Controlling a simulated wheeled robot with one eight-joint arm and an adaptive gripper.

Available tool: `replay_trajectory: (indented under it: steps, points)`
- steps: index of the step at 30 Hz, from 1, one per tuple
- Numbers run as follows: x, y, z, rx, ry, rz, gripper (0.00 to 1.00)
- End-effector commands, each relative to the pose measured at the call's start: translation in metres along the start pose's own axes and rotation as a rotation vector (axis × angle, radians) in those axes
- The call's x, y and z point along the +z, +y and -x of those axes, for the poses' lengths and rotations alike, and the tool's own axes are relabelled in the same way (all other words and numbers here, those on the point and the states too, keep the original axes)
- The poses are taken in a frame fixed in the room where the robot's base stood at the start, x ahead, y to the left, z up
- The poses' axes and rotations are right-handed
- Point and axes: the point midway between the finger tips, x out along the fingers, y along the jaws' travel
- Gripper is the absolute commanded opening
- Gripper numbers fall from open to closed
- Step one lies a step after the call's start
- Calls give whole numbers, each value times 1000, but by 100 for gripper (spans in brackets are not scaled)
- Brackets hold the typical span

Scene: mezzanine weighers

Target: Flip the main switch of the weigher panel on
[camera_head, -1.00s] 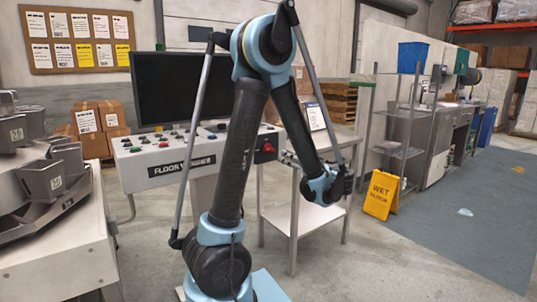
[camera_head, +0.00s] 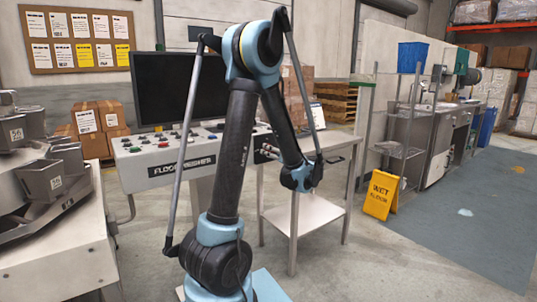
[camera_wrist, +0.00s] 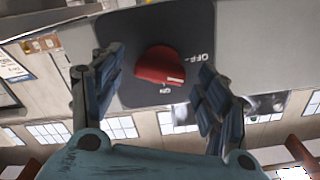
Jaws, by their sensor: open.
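The weigher panel (camera_head: 136,174) is a pale console with a "FLOOR WEIGHER" label, left of my arm in the head view. Its main switch (camera_wrist: 158,66) is a red rotary knob on a dark plate (camera_wrist: 135,30) marked OFF and ON, seen in the wrist view. The knob's white mark lies at its lower right, between the two labels; I cannot tell its exact setting. My gripper (camera_wrist: 160,88) is open, with one finger on each side of the knob and visible gaps. In the head view the gripper (camera_head: 268,153) is at the panel's right end and the knob is hidden.
A dark monitor (camera_head: 180,88) stands behind the panel's buttons. A metal side table (camera_head: 308,214) stands to the right, close to my forearm. A steel weighing machine (camera_head: 55,185) is at the left. A yellow wet-floor sign (camera_head: 381,194) stands on open floor further right.

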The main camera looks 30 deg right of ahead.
Motion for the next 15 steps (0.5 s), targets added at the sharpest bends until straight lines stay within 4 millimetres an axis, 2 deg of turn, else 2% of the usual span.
replay_trajectory:
  steps: [6, 14, 15]
  points:
    - [0, 0, -12, -1, 0, 0, 68]
    - [0, 0, -13, 0, 0, 0, 68]
    - [0, 0, -13, 0, 0, 0, 66]
